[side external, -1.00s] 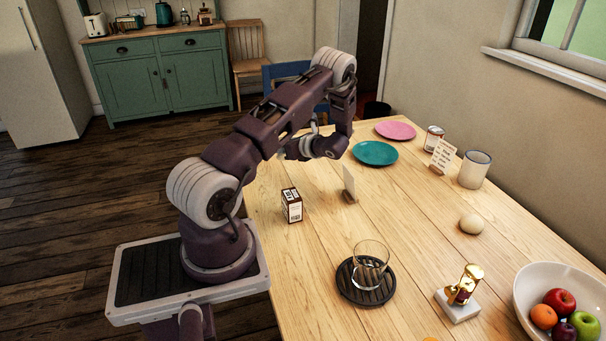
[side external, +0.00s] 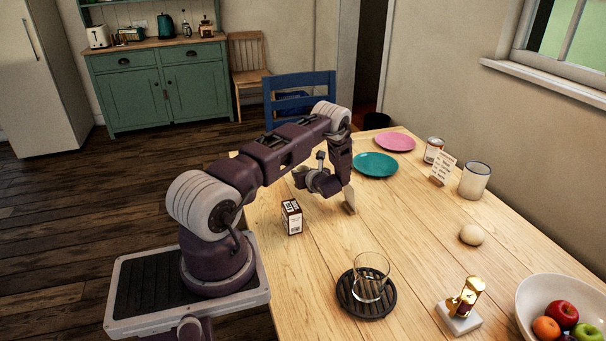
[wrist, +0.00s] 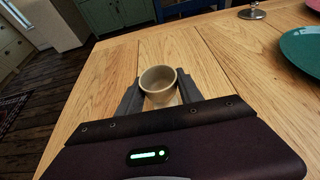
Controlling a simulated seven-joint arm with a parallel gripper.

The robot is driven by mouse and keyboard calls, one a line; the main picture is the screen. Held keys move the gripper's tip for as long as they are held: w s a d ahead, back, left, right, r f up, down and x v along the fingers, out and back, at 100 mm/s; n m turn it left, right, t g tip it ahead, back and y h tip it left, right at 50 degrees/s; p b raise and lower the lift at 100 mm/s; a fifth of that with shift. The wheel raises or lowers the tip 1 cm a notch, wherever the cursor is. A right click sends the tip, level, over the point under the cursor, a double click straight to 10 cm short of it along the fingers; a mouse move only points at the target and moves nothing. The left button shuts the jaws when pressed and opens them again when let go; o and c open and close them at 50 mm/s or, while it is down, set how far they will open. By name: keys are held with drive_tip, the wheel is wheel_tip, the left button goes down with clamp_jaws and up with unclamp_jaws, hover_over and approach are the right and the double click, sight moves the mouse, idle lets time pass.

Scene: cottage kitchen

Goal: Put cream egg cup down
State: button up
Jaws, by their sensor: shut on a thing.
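The cream egg cup (wrist: 158,78) is upright between the two dark fingers of my gripper (wrist: 159,92) in the wrist view. The fingers are shut on it, one at each side, and its open rim faces the camera. Wood tabletop shows around it; I cannot tell whether its foot touches the table.
A teal plate (side external: 375,165) and a pink plate (side external: 395,142) lie beyond the arm. A metal-footed piece (wrist: 252,12) stands ahead in the wrist view. Wood around the cup is bare.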

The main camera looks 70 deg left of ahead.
drive_tip(key=o, duration=1.4)
drive_tip(key=shift+f, duration=0.1)
